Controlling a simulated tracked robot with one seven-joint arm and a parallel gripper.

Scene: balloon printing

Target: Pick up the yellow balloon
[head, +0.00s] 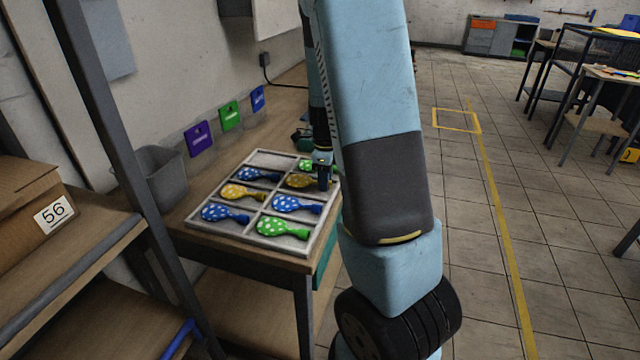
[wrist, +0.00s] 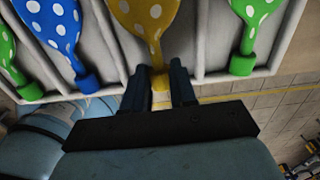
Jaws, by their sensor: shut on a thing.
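A yellow balloon with white dots (wrist: 150,18) is in the middle of the wrist view, its round body at the top and its neck toward me. My gripper (wrist: 163,84) is shut on the neck end, one dark finger on each side. In the head view this balloon (head: 299,181) is at the right side of the tray (head: 232,238), with my gripper (head: 323,182) at its right end. I cannot tell whether it is clear of the tray floor. A second yellow balloon (head: 242,192) lies in the tray's left column.
Several blue and green balloons lie in neighbouring compartments, among them a blue one (head: 296,203) and a green one (head: 283,228). A grey bin (head: 163,178) stands left of the tray. Purple, green and blue signs line the wall. Open floor is to the right.

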